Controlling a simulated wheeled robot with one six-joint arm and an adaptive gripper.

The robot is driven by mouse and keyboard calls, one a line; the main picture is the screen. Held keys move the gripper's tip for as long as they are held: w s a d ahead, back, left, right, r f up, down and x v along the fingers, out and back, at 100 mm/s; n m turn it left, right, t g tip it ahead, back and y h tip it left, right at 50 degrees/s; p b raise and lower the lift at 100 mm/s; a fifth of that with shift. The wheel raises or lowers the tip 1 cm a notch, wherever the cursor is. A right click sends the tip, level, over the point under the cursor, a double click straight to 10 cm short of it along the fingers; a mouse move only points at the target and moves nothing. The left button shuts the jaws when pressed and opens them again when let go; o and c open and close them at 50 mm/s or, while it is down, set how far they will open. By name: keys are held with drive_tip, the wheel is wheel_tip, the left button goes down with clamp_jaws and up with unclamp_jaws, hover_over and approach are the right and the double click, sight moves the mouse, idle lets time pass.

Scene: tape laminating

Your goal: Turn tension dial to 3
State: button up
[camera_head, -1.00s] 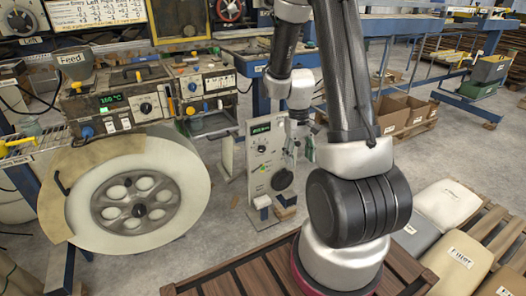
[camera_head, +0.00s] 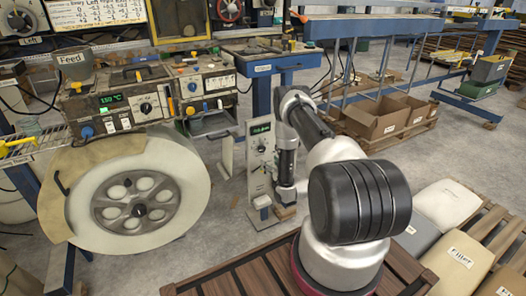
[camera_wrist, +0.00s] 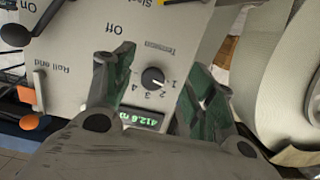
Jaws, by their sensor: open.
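The tension dial (camera_wrist: 153,77) is a small black knob with a white pointer on a pale panel (camera_wrist: 70,50), seen upside down in the wrist view. Numbers 1 to 4 stand around it, and the pointer appears to face 1. My gripper (camera_wrist: 160,62) is open, with one dark green finger on each side of the dial. The fingers look apart from the knob; their depth above the panel is unclear. A green display (camera_wrist: 142,118) reading about 412.6 lies below the dial, partly hidden. In the head view the panel (camera_head: 258,172) stands left of my wrist.
An orange-tipped lever (camera_wrist: 32,118) and a dark knob (camera_wrist: 14,36) sit on the panel's left side in the wrist view. A large pale reel (camera_head: 185,190) stands left of the panel in the head view. Cardboard boxes (camera_head: 375,120) lie behind my arm.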

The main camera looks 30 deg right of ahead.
sight(263, 149)
drive_tip(key=shift+t, duration=0.8)
drive_tip(key=w+r, duration=0.1)
drive_tip(key=w, duration=0.1)
drive_tip(key=w+r, duration=0.1)
drive_tip(key=w, duration=0.2)
drive_tip(key=w+r, duration=0.1)
drive_tip(key=w, duration=0.2)
drive_tip(key=shift+r, duration=0.25)
drive_tip(key=c, duration=1)
